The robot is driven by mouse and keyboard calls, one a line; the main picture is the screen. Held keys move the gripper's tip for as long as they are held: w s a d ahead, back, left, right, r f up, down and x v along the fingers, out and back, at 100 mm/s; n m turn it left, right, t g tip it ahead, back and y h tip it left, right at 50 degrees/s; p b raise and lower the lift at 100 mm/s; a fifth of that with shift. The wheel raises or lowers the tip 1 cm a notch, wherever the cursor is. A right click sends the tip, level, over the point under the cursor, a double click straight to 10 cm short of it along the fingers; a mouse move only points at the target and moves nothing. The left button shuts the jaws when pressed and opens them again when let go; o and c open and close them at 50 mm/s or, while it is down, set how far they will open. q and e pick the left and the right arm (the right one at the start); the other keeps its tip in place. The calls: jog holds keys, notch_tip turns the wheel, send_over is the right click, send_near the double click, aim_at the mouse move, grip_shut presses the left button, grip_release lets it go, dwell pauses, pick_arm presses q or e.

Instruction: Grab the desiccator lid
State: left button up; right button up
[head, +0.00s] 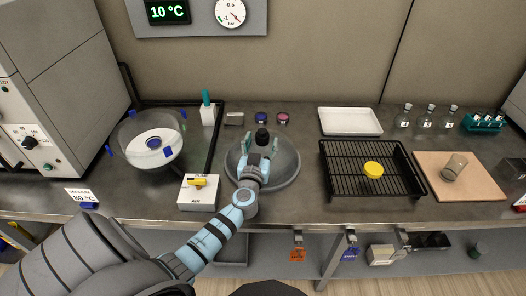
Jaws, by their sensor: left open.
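The desiccator lid (288,172) is a round, clear grey glass dome with a black knob (262,134). It rests on the bench in the middle of the head view. My left gripper (262,143) reaches over the lid from the front left. Its fingers are open, one on each side of the knob in the picture; I cannot tell whether they touch it. The wrist hides part of the lid's middle and front. The desiccator bowl (172,158), glass with blue clips and a white plate inside, stands uncovered to the left. My right gripper is out of view.
A pump switch box (197,203) stands left of the lid, close to my left arm. A black wire rack (345,180) with a yellow cap (373,169) is to the right. A teal-capped bottle (207,112) and small jars (283,117) stand behind. A white tray (350,121) is back right.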

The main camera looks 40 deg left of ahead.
pick_arm(q)
jog(key=shift+w+a, duration=0.15)
jog(key=shift+w, duration=0.15)
grip_shut()
dwell(0.3)
